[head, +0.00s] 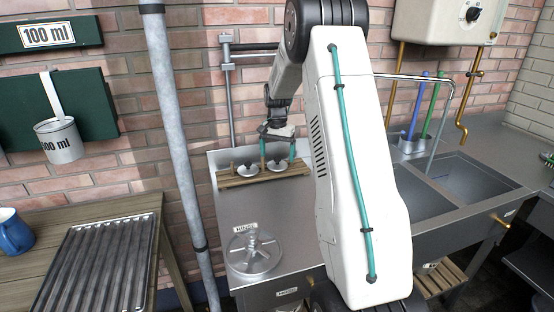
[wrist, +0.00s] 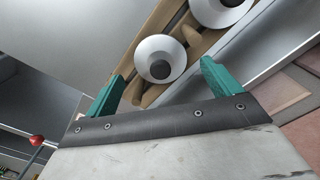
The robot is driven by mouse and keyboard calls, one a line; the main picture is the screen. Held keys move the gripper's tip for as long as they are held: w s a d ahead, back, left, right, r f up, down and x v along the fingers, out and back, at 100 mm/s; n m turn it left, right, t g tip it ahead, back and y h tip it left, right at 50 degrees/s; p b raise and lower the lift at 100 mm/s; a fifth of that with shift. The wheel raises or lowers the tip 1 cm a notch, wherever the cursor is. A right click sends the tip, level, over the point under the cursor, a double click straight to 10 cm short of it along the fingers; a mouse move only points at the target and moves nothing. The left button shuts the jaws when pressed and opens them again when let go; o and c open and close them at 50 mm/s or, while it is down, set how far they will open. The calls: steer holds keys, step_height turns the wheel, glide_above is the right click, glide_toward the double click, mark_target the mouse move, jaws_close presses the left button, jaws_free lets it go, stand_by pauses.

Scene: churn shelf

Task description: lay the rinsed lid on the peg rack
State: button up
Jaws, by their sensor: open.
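The wooden peg rack (head: 266,180) stands on the steel counter against the brick wall. Two pale round lids with dark knobs are at the rack: a left lid (head: 247,170) and a right lid (head: 277,165). In the wrist view one lid (wrist: 150,49) shows just beyond my fingertips and another (wrist: 212,10) is cut by the top edge. My gripper (head: 278,152) is over the rack, its teal fingers apart. In the wrist view my gripper (wrist: 163,72) is open and empty, with a lid apart from it. Which lid was rinsed I cannot tell.
A round metal fixture (head: 252,256) with a small label stands on the front of the counter. A grey vertical pipe (head: 176,140) rises left of the counter. Sinks (head: 462,178) lie to the right. A ribbed tray (head: 97,265) lies on the wooden table at left. The counter's middle is clear.

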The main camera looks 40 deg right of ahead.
mark_target(277, 158)
step_height(277, 158, up, 9)
steer(key=s+a+r+n, duration=0.3)
steer(key=s+a+r, duration=0.3)
steer(key=a, duration=0.4)
steer(key=s+a+r+n, duration=0.3)
steer(key=s+a+r, duration=0.3)
steer(key=a, duration=0.5)
steer(key=s+a+f+n, duration=0.1)
steer(key=s+a+n, duration=0.1)
steer(key=s+a, duration=0.2)
steer(key=s+a+f+n, duration=0.2)
steer(key=s+a, duration=0.2)
steer(key=s, duration=0.7)
steer(key=s+a+f+n+t, duration=0.1)
steer(key=s+a+f+n, duration=0.1)
steer(key=s+a, duration=0.3)
steer(key=s, duration=0.3)
steer(key=shift+s+n, duration=0.2)
steer(key=shift+n, duration=0.2)
steer(key=shift+a, duration=0.1)
